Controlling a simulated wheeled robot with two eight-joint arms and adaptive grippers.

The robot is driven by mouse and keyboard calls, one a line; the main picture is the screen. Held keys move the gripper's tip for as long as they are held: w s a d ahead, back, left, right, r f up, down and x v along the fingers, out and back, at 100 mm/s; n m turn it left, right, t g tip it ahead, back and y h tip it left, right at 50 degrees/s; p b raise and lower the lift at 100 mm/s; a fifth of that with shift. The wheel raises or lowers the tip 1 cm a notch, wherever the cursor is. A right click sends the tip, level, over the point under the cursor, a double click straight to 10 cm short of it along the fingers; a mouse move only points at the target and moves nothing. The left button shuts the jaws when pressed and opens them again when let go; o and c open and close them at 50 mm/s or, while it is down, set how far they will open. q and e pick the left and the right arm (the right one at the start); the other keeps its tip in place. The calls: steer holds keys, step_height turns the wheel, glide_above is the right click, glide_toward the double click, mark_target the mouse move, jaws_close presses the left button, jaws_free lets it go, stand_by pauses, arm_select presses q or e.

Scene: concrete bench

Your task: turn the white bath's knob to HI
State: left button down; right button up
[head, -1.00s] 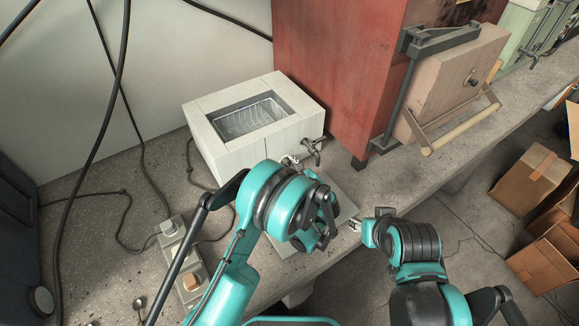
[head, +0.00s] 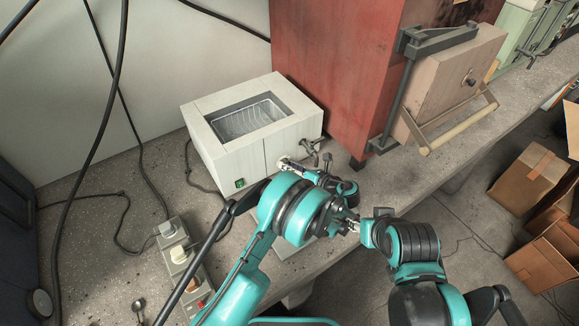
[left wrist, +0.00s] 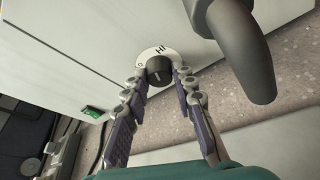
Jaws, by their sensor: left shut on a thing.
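The white bath (head: 225,150) stands on the bench against the wall, with an open, metal-lined basin on top. Its knob (left wrist: 159,70) is dark and round, on a white dial marked HI (left wrist: 160,50) at the top and O at the left in the left wrist view. My left gripper (head: 283,163) is at the bath's front face, its fingers (left wrist: 160,78) closed on both sides of the knob. The knob's pointer direction cannot be read clearly. In the head view the knob is hidden by the gripper. My right gripper (head: 353,226) is away from the bath; its fingers are too small to judge.
A tap (head: 312,148) sticks out of the bath right beside my left gripper; its dark spout (left wrist: 240,50) looms close in the wrist view. A green switch (head: 239,183) is low on the bath. A power strip (head: 185,265) lies left, a red cabinet (head: 330,75) right.

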mark_target(281, 142)
arm_select(q)
steer(key=shift+w+d+f+m+y, duration=0.1)
steer(key=shift+m+y, duration=0.7)
steer(key=shift+m, duration=0.8)
steer(key=c, duration=1.2)
jaws_free()
step_height(281, 142, up, 10)
